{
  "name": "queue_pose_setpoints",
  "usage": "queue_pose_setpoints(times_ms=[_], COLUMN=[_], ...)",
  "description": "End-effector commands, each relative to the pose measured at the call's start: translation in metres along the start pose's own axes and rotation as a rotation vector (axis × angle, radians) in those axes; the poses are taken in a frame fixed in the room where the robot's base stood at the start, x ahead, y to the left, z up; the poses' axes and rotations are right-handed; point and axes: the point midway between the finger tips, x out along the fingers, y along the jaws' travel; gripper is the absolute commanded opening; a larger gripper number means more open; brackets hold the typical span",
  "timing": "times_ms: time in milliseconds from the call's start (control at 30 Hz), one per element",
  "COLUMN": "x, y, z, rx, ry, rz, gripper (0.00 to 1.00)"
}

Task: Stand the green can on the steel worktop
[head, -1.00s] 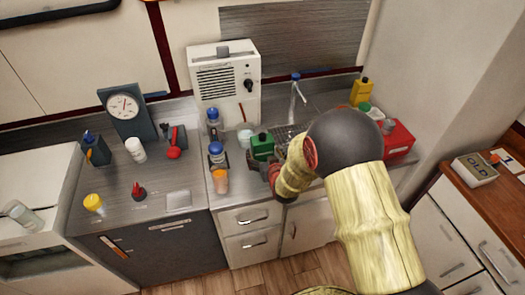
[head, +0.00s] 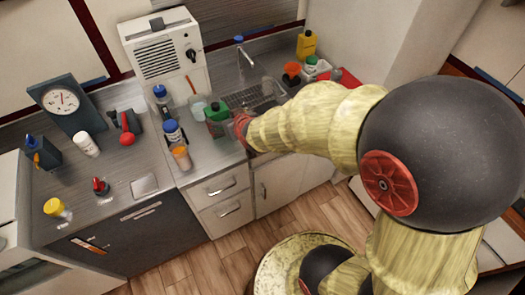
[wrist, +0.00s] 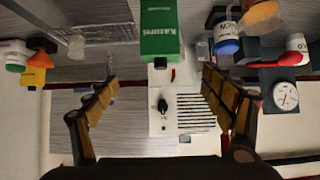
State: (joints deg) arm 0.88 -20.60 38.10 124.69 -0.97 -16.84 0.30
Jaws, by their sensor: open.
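The steel worktop (head: 120,188) runs across the left.
Blue-capped bottles (head: 173,133) and an orange-topped cup (head: 181,157) stand close left of the can. The white box with a dial (head: 163,48) stands behind. The sink (head: 262,95) is to the right. The worktop's front centre has bare room around a flat plate (head: 145,186).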

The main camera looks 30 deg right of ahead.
Motion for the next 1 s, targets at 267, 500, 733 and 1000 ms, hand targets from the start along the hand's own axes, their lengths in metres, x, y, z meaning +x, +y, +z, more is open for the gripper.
queue_pose_setpoints(times_ms=[267,500,733,1000], x=[-0.147,-0.258,-0.294,-0.294], y=[-0.002,-0.004,-0.005,-0.005], z=[-0.010,0.027,0.047,0.049], rx=[0.000,0.000,0.000,0.000], ry=[-0.225,-0.396,-0.461,-0.463], rz=[0.000,-0.005,-0.008,-0.008], gripper=[0.82,0.82,0.82,0.82])
